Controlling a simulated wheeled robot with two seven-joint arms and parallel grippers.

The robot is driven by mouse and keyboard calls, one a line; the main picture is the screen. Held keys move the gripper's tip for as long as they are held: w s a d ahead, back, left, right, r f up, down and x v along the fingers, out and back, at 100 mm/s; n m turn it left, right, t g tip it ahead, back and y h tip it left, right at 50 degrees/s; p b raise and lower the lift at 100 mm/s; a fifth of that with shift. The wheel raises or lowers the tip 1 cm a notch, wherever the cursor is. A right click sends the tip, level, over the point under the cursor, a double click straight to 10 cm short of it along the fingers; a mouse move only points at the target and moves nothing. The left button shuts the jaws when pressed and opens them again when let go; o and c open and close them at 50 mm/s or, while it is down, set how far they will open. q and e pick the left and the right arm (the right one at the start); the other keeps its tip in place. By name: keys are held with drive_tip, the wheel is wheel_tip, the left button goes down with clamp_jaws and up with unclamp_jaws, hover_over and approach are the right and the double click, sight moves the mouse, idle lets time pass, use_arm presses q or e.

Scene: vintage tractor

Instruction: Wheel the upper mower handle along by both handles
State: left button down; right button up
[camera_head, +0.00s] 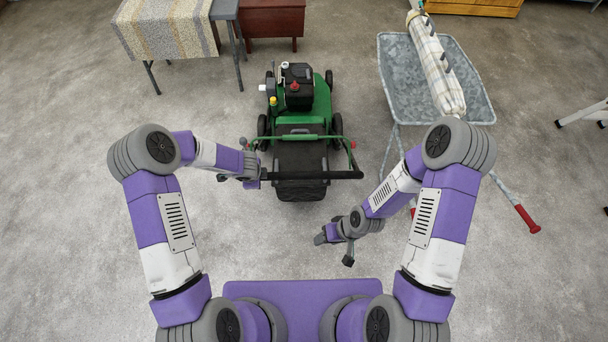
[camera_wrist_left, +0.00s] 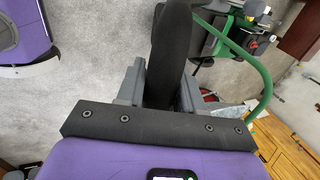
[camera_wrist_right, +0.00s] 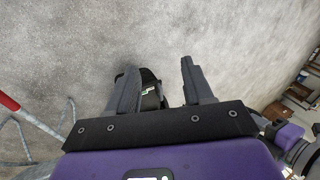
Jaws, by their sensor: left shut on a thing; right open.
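The green mower (camera_head: 300,105) with a black engine stands on the floor ahead of me, its handle side toward me. Its black upper handle (camera_head: 325,175) runs crosswise above the dark rear part. My left gripper (camera_head: 263,173) is shut on the handle's left end; the left wrist view shows the black padded bar (camera_wrist_left: 172,50) between its fingers. My right gripper (camera_head: 334,250) is open and empty, nearer to me than the handle's right end and apart from it. In the right wrist view a dark piece (camera_wrist_right: 150,90) shows behind its fingers; I cannot tell what it is.
A grey metal wheelbarrow (camera_head: 395,70) with a red grip (camera_head: 527,219) and a rolled checked cloth (camera_head: 436,65) stands at the right. A cloth-covered table (camera_head: 168,28) and a red-brown cabinet (camera_head: 272,18) are at the back left. The floor between me and the mower is clear.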

drive_tip(key=w+r+n+h, duration=0.1)
drive_tip(key=w+r+n, duration=0.4)
drive_tip(key=w+n, duration=0.3)
drive_tip(key=n+t+h, duration=0.4)
drive_tip(key=n, duration=0.5)
approach(334, 176)
drive_tip(key=w+f, duration=0.1)
drive_tip(key=x, duration=1.1)
drive_tip(key=shift+f, duration=0.25)
clamp_jaws()
drive_tip(key=shift+s, duration=0.2)
